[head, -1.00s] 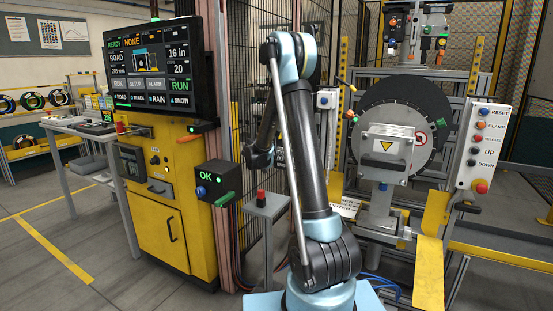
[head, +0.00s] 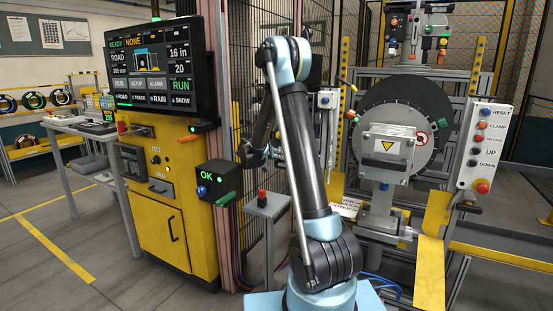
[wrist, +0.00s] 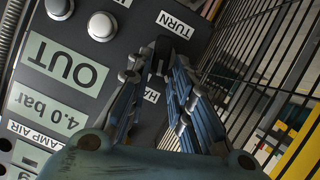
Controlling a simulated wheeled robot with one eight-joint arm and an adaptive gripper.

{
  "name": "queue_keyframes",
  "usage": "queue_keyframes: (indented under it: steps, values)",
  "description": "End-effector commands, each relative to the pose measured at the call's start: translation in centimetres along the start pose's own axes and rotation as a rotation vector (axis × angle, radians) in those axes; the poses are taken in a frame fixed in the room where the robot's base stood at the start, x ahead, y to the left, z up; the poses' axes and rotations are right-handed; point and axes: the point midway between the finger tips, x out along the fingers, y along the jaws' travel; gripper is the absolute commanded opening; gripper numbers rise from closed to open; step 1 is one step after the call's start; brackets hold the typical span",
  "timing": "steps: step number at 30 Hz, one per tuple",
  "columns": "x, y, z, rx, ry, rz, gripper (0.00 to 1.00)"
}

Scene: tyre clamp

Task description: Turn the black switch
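The black switch (wrist: 162,48) is on a dark panel, beside a white TURN label (wrist: 176,24) in the wrist view. My gripper (wrist: 156,68) reaches to the panel with one fingertip on each side of the switch. The fingertips are close to its sides, but I cannot tell whether they press on it. Part of the switch and of the label below it is hidden by the fingers. In the head view my wrist is seen beside the arm; the fingertips and the switch cannot be made out there.
Two pale round buttons (wrist: 102,26) and a display reading OUT and 4.0 bar (wrist: 66,66) are on the same panel. A black wire fence (wrist: 250,60) runs close along the right. In the head view a yellow cabinet (head: 174,225) and a grey pedestal with a red button (head: 262,203) stand left of my arm.

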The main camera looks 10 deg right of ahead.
Motion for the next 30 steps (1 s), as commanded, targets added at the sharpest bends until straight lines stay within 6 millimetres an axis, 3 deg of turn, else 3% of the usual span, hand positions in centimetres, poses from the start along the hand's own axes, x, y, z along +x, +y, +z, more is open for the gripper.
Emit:
queue_keyframes:
  steps: [14,30]
  values:
    - [-0.6,0.1,0.0,0.001,-0.001,0.001,0.35]
    - [-9.7,-0.1,0.1,-0.001,-0.001,0.0,0.35]
